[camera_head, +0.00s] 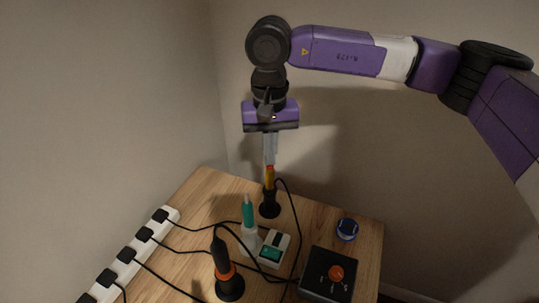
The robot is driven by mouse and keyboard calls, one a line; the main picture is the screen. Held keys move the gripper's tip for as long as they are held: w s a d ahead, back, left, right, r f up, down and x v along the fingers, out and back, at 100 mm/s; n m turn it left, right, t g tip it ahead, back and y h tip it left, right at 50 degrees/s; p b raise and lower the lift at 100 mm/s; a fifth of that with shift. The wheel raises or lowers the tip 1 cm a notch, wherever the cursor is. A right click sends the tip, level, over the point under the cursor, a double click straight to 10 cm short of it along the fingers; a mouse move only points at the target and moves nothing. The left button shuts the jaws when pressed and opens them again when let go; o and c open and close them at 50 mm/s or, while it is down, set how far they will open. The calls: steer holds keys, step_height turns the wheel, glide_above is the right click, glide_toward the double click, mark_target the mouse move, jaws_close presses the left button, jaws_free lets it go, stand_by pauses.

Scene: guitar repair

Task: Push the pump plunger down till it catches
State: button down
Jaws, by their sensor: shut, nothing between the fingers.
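A teal-handled tool (248,214) stands left of the pump, beside a white box (273,248). In front are a black-and-orange tool (222,262) and a black box with an orange knob (328,275). A blue spool (347,229) lies right. Cables run from a power strip (127,256).

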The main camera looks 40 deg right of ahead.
steer(key=shift+r, duration=0.1)
step_height(320, 180, up, 8)
steer(key=p, duration=0.4)
stand_by(0.5)
stand_by(0.5)
